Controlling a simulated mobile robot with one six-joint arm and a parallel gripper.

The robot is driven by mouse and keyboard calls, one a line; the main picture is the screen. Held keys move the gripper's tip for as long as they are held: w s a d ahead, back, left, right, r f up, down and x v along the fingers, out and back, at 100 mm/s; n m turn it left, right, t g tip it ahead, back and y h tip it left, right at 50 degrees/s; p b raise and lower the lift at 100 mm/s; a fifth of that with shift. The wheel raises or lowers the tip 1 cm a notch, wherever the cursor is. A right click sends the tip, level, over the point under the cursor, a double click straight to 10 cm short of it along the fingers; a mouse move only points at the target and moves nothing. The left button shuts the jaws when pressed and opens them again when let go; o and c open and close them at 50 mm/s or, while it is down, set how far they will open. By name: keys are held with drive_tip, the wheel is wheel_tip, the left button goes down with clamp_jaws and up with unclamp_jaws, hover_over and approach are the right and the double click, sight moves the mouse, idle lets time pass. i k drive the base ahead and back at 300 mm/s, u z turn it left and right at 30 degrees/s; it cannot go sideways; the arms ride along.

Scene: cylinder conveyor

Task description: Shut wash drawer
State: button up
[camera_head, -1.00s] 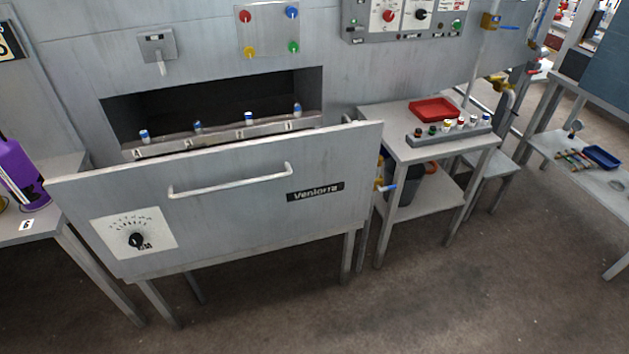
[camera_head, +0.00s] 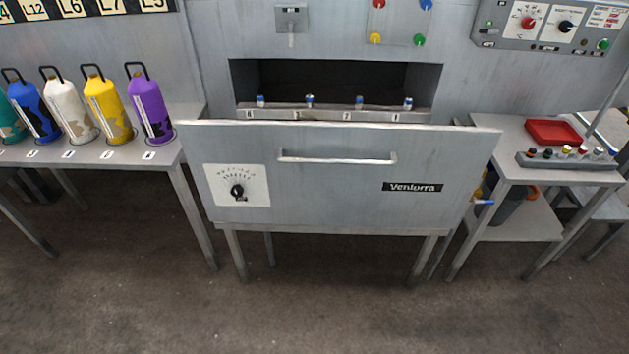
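The wash drawer (camera_head: 330,205) is a wide grey metal front with a dial on a white plate (camera_head: 237,186) at its left and a "Venlorra" label at its right. It is pulled out in front of a dark opening (camera_head: 290,80) in the grey wall. A light bar handle (camera_head: 337,158) runs across its upper middle. Behind the front, a numbered rail (camera_head: 335,114) with several blue-topped pieces shows. My gripper is not in view.
A table at the left (camera_head: 100,153) holds several coloured bottles. A side table at the right (camera_head: 530,180) bears a red tray (camera_head: 553,132) and a grey rack with small knobs. The floor (camera_head: 330,310) in front of the drawer is clear.

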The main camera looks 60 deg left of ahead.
sight(422, 175)
drive_tip(key=z, duration=0.55)
drive_tip(key=k, duration=0.15)
drive_tip(key=u, duration=2.7)
drive_tip(key=i, duration=0.6)
drive_tip(key=u, duration=0.05)
drive_tip(key=k, duration=0.55)
drive_tip(key=u, duration=0.05)
